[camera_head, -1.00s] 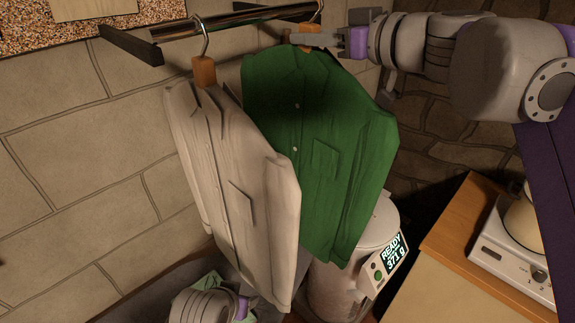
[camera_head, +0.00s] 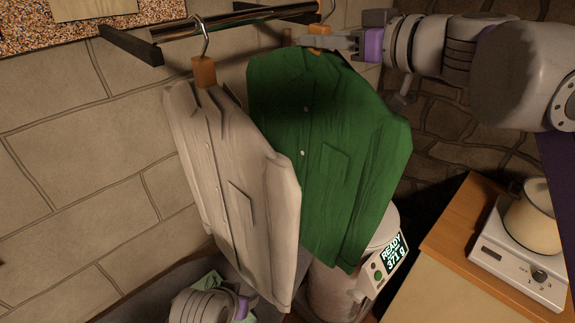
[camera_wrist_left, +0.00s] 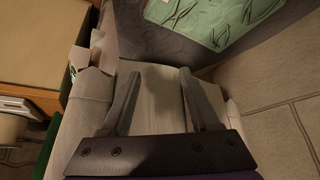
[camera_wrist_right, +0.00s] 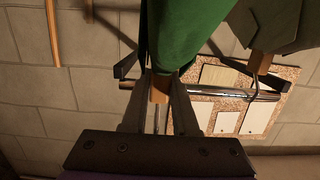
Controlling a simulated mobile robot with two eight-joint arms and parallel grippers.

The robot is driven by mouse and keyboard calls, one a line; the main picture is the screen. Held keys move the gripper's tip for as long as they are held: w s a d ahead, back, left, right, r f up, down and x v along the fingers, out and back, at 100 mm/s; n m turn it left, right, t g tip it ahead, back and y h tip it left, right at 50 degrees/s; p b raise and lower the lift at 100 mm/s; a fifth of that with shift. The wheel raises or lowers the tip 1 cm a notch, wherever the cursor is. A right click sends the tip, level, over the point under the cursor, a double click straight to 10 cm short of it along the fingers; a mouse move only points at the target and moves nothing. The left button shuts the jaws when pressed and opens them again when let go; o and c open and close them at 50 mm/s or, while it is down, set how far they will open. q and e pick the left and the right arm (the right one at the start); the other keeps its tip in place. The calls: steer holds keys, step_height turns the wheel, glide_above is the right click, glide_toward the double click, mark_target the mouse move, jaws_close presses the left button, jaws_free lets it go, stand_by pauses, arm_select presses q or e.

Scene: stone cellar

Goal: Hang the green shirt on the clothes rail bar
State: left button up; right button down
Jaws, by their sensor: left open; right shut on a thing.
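The green shirt (camera_head: 335,150) hangs from a wooden-necked hanger whose metal hook (camera_head: 329,10) shows at the far end of the clothes rail bar (camera_head: 235,20). I cannot tell whether the hook rests on the bar. My right gripper (camera_head: 325,41) is shut on the hanger's wooden neck; the right wrist view shows this neck (camera_wrist_right: 160,88) between the fingers, with green cloth above it. A pale shirt (camera_head: 235,190) hangs on the bar at the left, partly in front of the green one. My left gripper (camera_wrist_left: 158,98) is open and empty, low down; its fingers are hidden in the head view.
A green cloth (camera_wrist_left: 205,22) lies near my left gripper. A pinboard is on the wall.

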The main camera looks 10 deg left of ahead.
steer(key=shift+f+v, duration=0.35)
steer(key=shift+v, duration=1.95)
steer(key=shift+f+v, duration=0.4)
steer(key=shift+v, duration=1.9)
steer(key=shift+f+v, duration=0.35)
steer(key=shift+v, duration=1.95)
steer(key=shift+s+d, duration=0.15)
steer(key=shift+d, duration=0.05)
steer(key=f+v, duration=0.2)
steer(key=v, duration=0.9)
steer(key=shift+s+d, duration=0.3)
steer(key=shift+d, duration=0.15)
steer(key=shift+r, duration=0.15)
steer(key=f+v, duration=0.1)
steer(key=v, duration=0.8)
steer(key=shift+s+d+f, duration=0.3)
steer(key=shift+d, duration=0.15)
